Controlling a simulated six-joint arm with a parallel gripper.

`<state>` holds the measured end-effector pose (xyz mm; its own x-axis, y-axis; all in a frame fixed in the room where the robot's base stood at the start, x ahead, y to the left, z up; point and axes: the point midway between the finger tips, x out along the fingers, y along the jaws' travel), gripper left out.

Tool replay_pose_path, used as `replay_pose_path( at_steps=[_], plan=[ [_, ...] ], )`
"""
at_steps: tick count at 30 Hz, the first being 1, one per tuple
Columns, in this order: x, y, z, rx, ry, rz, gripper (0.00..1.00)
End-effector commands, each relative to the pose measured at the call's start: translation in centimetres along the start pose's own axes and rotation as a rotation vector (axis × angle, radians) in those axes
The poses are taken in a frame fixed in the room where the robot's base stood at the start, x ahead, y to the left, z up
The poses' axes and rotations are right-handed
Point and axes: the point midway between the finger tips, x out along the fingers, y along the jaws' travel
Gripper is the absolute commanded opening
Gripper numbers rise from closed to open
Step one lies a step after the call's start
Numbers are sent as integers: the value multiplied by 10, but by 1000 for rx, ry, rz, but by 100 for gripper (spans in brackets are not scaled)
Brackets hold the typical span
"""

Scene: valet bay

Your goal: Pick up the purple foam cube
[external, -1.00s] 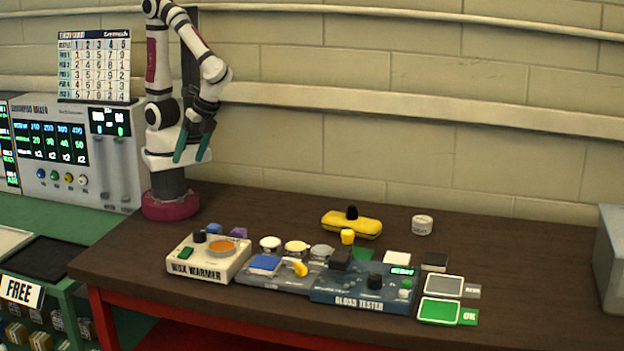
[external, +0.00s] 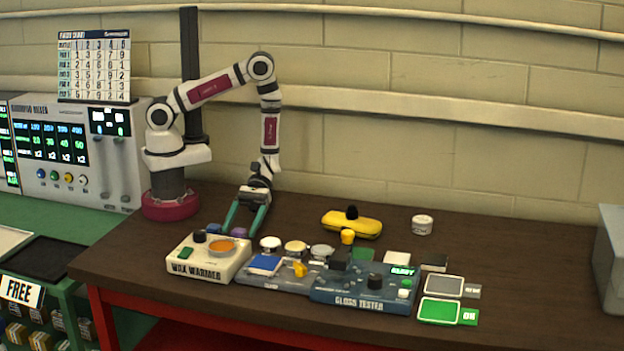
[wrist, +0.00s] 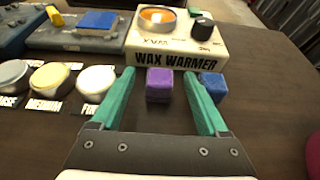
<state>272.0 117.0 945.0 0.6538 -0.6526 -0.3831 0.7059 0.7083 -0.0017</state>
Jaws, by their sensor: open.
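The purple foam cube (wrist: 159,85) sits on the brown table, in front of the wax warmer in the wrist view. It lies between the tips of my gripper's two green fingers, with gaps on both sides. My gripper (wrist: 162,88) is open and empty. In the external view my gripper (external: 245,226) points down over the table behind the wax warmer, and the purple cube (external: 239,232) shows partly between its fingers. A blue cube (wrist: 212,86) stands just outside the right finger in the wrist view, close to that finger.
The wax warmer (external: 207,262) stands close beyond the cubes. Several round tins, one of them white (wrist: 96,82), lie left of my fingers in the wrist view. The gloss tester (external: 340,290) and a yellow polisher (external: 335,226) are farther right. The table's right part is mostly clear.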

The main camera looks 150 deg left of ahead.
Motion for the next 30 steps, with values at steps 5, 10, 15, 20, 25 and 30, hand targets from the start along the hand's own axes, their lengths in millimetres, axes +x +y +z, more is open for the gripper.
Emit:
replay_pose_path(
  at_steps=[5, 10, 15, 20, 25, 30],
  plan=[
    [19, 0, 1, 2, 0, -2, 78],
    [19, 0, 1, 3, 0, -1, 78],
    [19, 0, 1, 3, 0, -1, 47],
    [19, 0, 1, 3, 0, -1, 18],
    [19, 0, 1, 3, 0, -1, 0],
    [19, 0, 1, 3, 0, -1, 0]
  ],
)
